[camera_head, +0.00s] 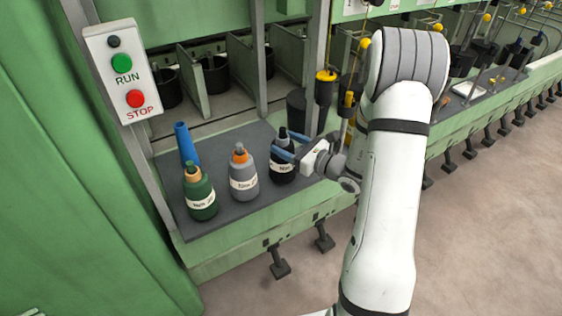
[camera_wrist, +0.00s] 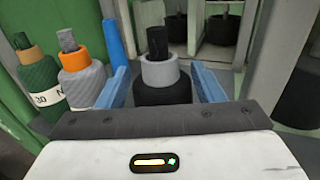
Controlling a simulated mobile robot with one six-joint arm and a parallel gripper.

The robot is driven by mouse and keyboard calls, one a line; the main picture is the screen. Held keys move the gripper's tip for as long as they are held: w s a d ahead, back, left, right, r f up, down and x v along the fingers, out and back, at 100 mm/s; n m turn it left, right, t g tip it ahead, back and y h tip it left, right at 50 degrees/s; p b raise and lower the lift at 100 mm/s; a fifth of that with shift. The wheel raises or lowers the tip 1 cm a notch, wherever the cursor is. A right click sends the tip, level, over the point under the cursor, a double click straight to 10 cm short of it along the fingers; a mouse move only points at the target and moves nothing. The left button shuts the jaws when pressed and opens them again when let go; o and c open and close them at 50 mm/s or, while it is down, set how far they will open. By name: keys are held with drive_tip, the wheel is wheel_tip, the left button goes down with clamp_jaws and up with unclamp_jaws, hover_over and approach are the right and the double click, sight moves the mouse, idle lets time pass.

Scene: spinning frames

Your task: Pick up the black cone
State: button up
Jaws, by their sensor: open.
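The black cone (camera_head: 282,172) stands upright on a dark grey shelf mat, at the right end of a short row. In the wrist view the black cone (camera_wrist: 162,92) shows a grey collar and a dark tip, centred between my fingers. My gripper (camera_head: 282,146) reaches in from the right with its blue fingers open. In the wrist view my gripper (camera_wrist: 161,76) has one finger on each side of the cone, with gaps visible. The cone's lower part is hidden behind the gripper body in the wrist view.
A grey cone with an orange top (camera_head: 242,178) stands just left of the black cone. A green cone (camera_head: 200,194) stands further left, and a blue tube (camera_head: 186,146) behind it. The mat's front (camera_head: 240,212) is bare.

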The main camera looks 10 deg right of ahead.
drive_tip(key=shift+x, duration=0.95)
clamp_jaws()
